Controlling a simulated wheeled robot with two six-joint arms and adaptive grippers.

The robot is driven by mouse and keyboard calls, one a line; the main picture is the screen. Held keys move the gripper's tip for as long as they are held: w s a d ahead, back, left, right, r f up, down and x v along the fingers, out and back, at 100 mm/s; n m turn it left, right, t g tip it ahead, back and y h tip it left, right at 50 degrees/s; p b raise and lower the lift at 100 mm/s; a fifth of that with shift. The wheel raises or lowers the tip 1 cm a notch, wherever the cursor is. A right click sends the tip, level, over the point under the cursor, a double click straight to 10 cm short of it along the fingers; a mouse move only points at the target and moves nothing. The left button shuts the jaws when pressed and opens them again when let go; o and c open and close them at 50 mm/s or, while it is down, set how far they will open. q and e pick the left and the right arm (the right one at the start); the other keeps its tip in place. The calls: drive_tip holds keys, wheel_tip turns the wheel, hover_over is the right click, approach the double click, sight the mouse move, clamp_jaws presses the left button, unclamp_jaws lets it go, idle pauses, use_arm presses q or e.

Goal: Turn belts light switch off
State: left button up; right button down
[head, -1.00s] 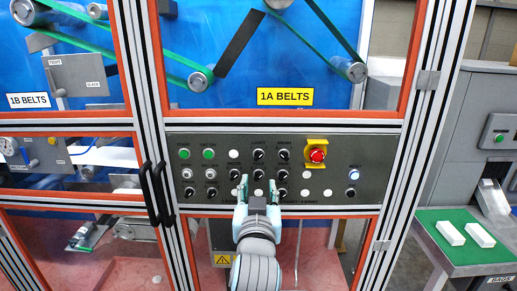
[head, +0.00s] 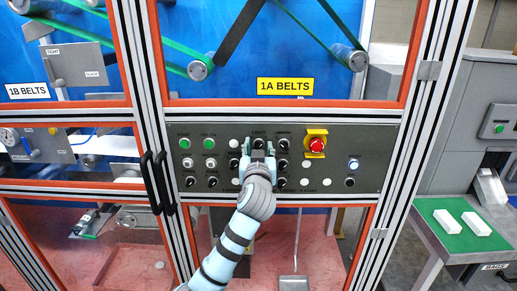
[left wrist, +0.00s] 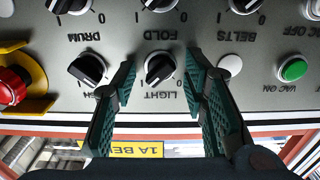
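The belts light switch (left wrist: 160,68) is a black rotary knob with a white mark, on the grey control panel, with LIGHT printed at it. It also shows in the head view (head: 258,143), in the top row. In the left wrist view the picture is upside down, and the mark seems to lean lower left, toward the 1. My left gripper (left wrist: 162,80) is open, with one green finger on each side of the knob and gaps between. In the head view the left gripper (head: 258,158) hides panel parts below the switch. My right gripper is not in view.
Other black knobs (left wrist: 88,70) sit close by. A red emergency button (head: 316,146) on a yellow base is to the right. Green buttons (head: 183,143) are to the left. Black door handles (head: 158,180) stick out left of the panel.

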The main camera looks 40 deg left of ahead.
use_arm(q)
clamp_jaws()
drive_tip(key=n+b, duration=0.3)
drive_tip(key=n, duration=0.1)
drive_tip(key=shift+f+b, duration=0.2)
drive_tip(key=shift+b, duration=0.15)
drive_tip(key=n+b, duration=0.4)
drive_tip(key=n, duration=0.1)
drive_tip(key=shift+n, duration=0.4)
drive_tip(key=shift+w+d+r+n+b, duration=0.1)
drive_tip(key=shift+d+n+b, duration=0.05)
drive_tip(key=shift+n+b, duration=3.8)
drive_tip(key=shift+n+p, duration=0.25)
drive_tip(key=shift+p, duration=0.05)
